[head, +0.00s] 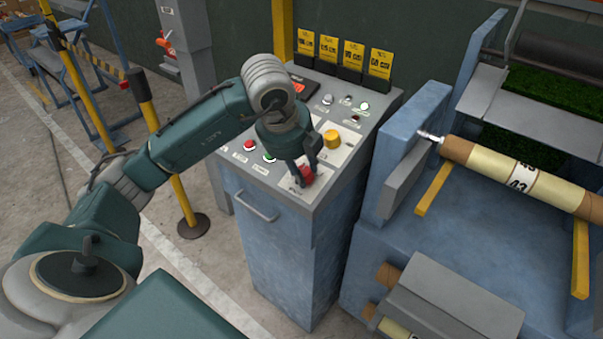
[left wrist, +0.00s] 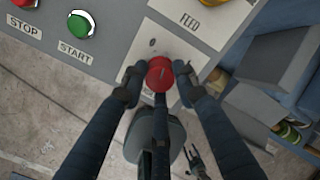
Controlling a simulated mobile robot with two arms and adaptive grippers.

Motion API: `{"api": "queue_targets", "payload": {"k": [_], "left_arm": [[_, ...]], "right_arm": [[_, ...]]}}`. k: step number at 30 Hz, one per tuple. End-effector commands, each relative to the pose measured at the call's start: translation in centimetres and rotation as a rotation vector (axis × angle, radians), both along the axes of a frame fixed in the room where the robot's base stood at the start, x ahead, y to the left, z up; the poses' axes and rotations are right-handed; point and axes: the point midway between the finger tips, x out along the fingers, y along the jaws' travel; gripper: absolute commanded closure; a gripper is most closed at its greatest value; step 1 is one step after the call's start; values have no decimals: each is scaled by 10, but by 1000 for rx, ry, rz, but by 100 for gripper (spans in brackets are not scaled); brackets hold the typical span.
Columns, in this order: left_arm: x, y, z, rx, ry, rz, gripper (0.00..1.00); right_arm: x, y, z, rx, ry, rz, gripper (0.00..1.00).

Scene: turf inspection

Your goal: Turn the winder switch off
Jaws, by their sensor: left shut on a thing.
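The red rotary switch (head: 307,174) sits on a pale plate near the front edge of the control console's sloped top. It also shows in the left wrist view (left wrist: 160,73), with a slot-like line across its face. My left gripper (head: 301,171) is shut on this switch, one finger on each side, as the left wrist view (left wrist: 159,82) shows. The label of the switch is hidden. A small dark claw-like shape (left wrist: 196,160) low in the left wrist view may be my right gripper; its jaws are too small to read. The head view shows no right gripper.
The console (head: 290,245) also carries a yellow FEED knob (head: 331,139), a green START button (left wrist: 80,24), a red STOP button and several small controls. A blue machine with a cardboard-cored roll (head: 520,180) stands close on the right. A yellow post (head: 165,150) stands left.

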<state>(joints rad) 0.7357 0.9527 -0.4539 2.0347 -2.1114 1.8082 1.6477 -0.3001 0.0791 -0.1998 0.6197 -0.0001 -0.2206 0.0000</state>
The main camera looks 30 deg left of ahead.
Motion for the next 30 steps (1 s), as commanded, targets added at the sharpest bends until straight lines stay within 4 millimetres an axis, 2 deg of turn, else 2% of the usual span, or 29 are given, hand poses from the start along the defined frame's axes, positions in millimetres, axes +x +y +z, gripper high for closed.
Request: {"api": "queue_targets", "payload": {"k": [1,15,30], "left_arm": [[-3,-4,-7,-19,17,34,97],[-2,-4,-5,-138,26,368,97],[-1,-5,-3,-180,27,478,97]], "right_arm": [[0,0,-4,0,0,0,52],[0,0,-13,0,0,1,52],[0,0,-15,0,0,1,52]]}}
